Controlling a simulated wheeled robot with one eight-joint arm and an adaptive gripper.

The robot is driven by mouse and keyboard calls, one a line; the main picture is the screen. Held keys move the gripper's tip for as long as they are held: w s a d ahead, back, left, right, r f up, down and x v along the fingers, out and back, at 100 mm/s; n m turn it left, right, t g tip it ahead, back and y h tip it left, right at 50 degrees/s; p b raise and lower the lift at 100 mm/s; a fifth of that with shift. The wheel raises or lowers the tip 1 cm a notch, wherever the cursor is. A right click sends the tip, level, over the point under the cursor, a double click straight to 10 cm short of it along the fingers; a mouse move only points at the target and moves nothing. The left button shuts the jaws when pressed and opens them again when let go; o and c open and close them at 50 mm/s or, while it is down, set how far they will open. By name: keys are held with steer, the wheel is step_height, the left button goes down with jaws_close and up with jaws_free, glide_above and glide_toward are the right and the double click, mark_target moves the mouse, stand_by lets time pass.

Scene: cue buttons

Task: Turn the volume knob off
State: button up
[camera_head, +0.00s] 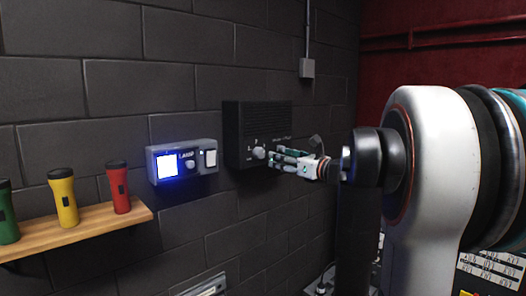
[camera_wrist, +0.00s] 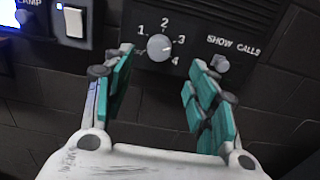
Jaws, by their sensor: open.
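The volume knob (camera_wrist: 160,47) is a round grey knob on the dark speaker box (camera_head: 235,115). Numbers 1 to 4 are printed around it; its mark seems to lean toward the 3, but this is hard to tell. It also shows in the head view (camera_head: 259,153). My gripper (camera_wrist: 160,57) is open, with teal pads on both fingers. The fingertips stand to either side of and slightly below the knob in the wrist view, with nothing between them. In the head view my gripper (camera_head: 277,156) is just right of the knob. I see no contact.
A second knob (camera_wrist: 220,63), labelled SHOW CALLS, sits close to my right finger. A grey lamp panel (camera_head: 184,176) with a lit screen, knob and white switch is on the wall to the left. A wooden shelf (camera_head: 90,223) holds green, yellow and red flashlights.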

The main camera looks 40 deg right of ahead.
mark_target(261, 153)
steer(key=w+p, duration=0.2)
steer(key=w, duration=0.7)
steer(key=shift+w, duration=0.25)
steer(key=c, duration=1)
